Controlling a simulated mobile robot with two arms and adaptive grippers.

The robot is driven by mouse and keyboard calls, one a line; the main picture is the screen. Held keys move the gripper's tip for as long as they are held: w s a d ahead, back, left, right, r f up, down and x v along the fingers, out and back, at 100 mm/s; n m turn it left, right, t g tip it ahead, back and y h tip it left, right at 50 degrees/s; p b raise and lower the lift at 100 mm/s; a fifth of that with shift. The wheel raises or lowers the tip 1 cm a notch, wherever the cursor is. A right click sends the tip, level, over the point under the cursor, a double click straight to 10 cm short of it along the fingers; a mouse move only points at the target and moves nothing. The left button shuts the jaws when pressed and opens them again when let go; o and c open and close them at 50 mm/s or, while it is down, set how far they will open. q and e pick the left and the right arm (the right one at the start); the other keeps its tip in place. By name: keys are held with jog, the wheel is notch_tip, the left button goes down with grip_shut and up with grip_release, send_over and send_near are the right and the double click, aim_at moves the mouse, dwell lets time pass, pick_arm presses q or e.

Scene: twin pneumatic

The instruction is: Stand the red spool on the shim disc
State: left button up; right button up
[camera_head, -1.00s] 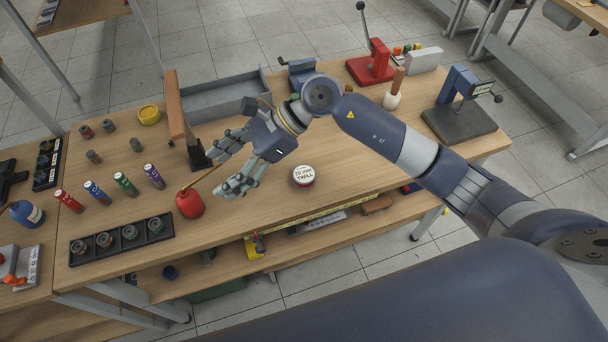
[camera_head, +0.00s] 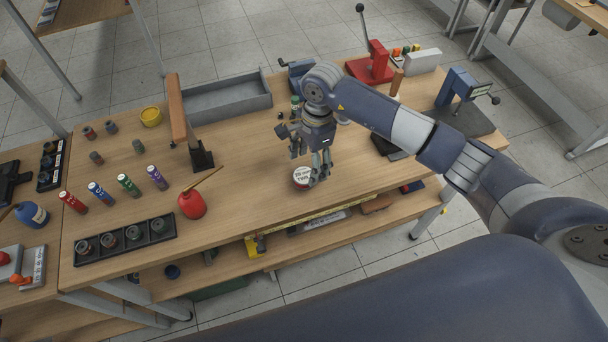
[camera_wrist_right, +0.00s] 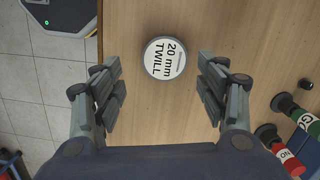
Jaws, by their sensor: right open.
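A short round spool (camera_head: 301,176) with a white top label reading "20 mm TWILL" and some red on its side lies on the workbench, below my right gripper (camera_head: 320,172). In the right wrist view the spool (camera_wrist_right: 164,59) sits between and beyond the two open fingers (camera_wrist_right: 162,95), with clear gaps on both sides. My right gripper points down and holds nothing. I cannot clearly pick out a shim disc in these views. A red cylinder (camera_head: 73,202) stands at the left in a row with blue, green and purple ones. My left gripper is out of view.
A red oil can (camera_head: 192,204) with a long spout and a post with a wooden top (camera_head: 178,110) stand left of my gripper. A grey tray (camera_head: 228,102) lies behind. Red and green gauges (camera_wrist_right: 281,152) show at the right wrist view's edge.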

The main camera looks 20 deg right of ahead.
aim_at(304, 175)
jog(key=f, duration=0.1)
jog(key=f+p, duration=0.2)
jog(key=f, duration=0.1)
jog(key=shift+w+a+f, duration=0.1)
jog(key=shift+w+a, duration=0.1)
jog(key=shift+a, duration=0.2)
jog(key=shift+f, duration=0.3)
jog(key=c, duration=1.2)
